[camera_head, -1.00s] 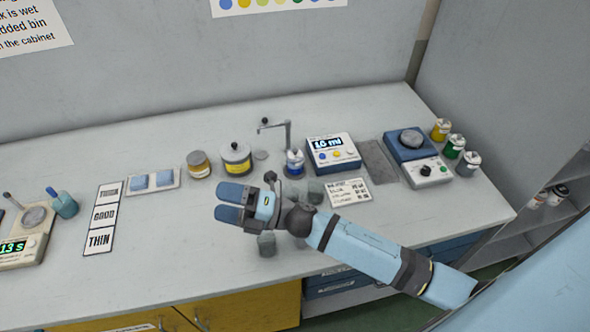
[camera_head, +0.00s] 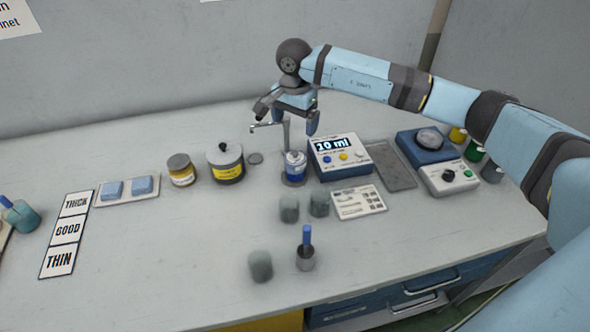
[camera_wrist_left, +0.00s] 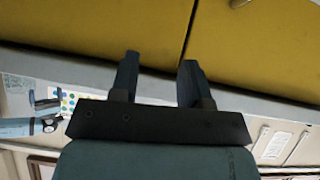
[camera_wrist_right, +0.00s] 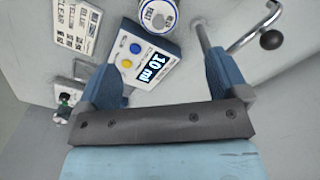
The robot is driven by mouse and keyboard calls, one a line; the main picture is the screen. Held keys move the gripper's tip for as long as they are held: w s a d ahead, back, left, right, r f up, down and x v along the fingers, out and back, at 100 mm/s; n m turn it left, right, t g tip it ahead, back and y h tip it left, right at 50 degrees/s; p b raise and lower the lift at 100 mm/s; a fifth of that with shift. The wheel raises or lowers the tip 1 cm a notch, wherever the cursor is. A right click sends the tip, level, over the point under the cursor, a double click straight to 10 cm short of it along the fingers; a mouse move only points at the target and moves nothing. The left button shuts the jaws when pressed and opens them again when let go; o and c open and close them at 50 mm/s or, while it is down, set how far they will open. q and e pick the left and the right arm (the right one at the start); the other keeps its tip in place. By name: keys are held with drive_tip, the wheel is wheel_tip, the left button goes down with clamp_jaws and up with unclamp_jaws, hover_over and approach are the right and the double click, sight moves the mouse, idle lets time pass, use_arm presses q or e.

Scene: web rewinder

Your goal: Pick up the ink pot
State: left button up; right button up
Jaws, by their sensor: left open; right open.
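A small pot with a blue label (camera_head: 295,166) stands upright on the bench beneath a bent metal spout; I take it for the ink pot, though its label is not legible in the head view. It also shows at the top edge of the right wrist view (camera_wrist_right: 158,14), partly cut off. My right gripper (camera_head: 291,123) is open and empty, above and behind the pot near the spout, fingers pointing down; nothing lies between its fingers in the right wrist view. My left gripper (camera_wrist_left: 160,65) is open and empty in front of yellow cabinet doors, outside the head view.
The metal spout (camera_head: 287,132) stands close to the pot. A blue-and-white 10 ml dosing unit (camera_head: 340,157) is to its right. A lidded pot (camera_head: 226,163) and a yellow-labelled jar (camera_head: 181,170) stand left. Grey cups (camera_head: 289,208) stand in front.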

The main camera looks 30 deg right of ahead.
sight(295, 151)
wheel_tip(295, 151, down, 9)
drive_tip(key=shift+s+r, duration=0.1)
wheel_tip(295, 151, down, 4)
drive_tip(key=shift+r+p, duration=0.2)
drive_tip(key=shift+p, duration=0.2)
drive_tip(key=shift+f, duration=0.4)
drive_tip(key=shift+c, duration=1.3)
drive_tip(key=c, duration=0.8)
drive_tip(key=shift+c, duration=0.2)
drive_tip(key=shift+r, duration=0.15)
